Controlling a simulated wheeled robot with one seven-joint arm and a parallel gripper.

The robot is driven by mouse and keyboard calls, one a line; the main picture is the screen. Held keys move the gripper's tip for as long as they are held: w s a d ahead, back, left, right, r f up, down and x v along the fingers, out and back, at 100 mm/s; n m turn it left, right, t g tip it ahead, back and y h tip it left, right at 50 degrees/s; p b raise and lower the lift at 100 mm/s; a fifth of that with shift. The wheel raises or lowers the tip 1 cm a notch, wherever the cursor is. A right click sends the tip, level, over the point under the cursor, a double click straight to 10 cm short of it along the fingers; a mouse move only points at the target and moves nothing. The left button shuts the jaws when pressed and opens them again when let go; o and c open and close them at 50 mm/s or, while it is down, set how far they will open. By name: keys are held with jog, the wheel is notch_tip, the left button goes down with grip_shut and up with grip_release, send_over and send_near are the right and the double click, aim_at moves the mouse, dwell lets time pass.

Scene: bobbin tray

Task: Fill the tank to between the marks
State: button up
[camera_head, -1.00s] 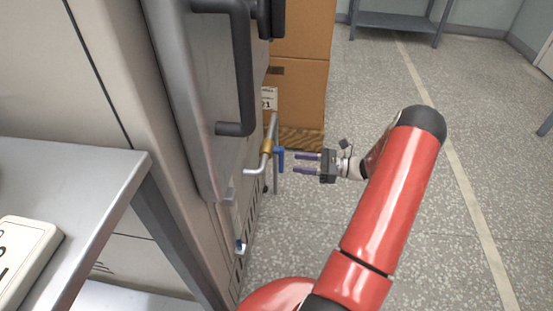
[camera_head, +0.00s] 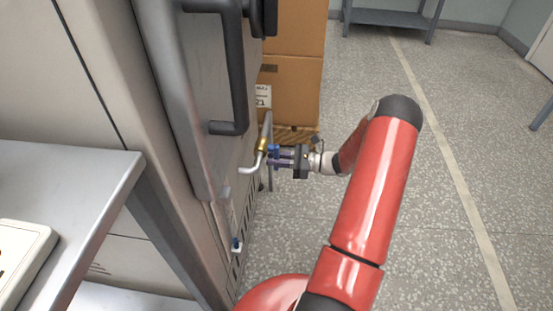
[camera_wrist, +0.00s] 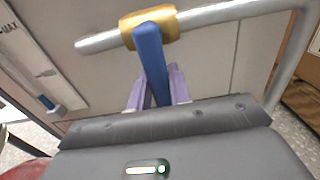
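A tap with a brass valve body (camera_head: 262,144), a blue lever (camera_head: 273,152) and a bent steel spout (camera_head: 250,169) stands out from the side of the pale machine. In the wrist view the brass valve body (camera_wrist: 148,26) sits on the steel pipe, and the blue lever (camera_wrist: 151,58) points down toward my gripper. My gripper (camera_head: 281,157) is at the lever, its purple fingers on either side of it. The fingers (camera_wrist: 158,90) look open around the lever; whether they touch it is hard to see.
The machine door's dark handle (camera_head: 236,75) hangs just above the tap. Cardboard boxes (camera_head: 293,90) stand behind it. A small blue-and-white fitting (camera_head: 236,244) sits lower on the machine. A grey table (camera_head: 90,165) is at the left.

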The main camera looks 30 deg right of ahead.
grip_shut()
jog(key=shift+w+d+n+b, duration=0.2)
jog(key=shift+n+b, duration=0.3)
jog(key=shift+n, duration=0.1)
jog(key=shift+w+d+n+b, duration=0.2)
jog(key=shift+n+b, duration=0.25)
jog(key=shift+n, duration=0.15)
jog(key=shift+w+d+r+n+b, duration=0.1)
jog(key=shift+w+n+b, duration=0.1)
jog(key=shift+n+b, duration=0.35)
jog(key=shift+w+d+r+n+b, duration=0.15)
jog(key=shift+w+n+b, duration=0.1)
jog(key=shift+n, duration=0.6)
jog(key=shift+w+d+r+n+b, duration=0.1)
jog(key=shift+w+n+b, duration=0.2)
jog(key=shift+n, duration=0.4)
jog(key=shift+s, duration=0.1)
jog(key=o, duration=0.7)
grip_release()
jog(key=shift+c, duration=0.2)
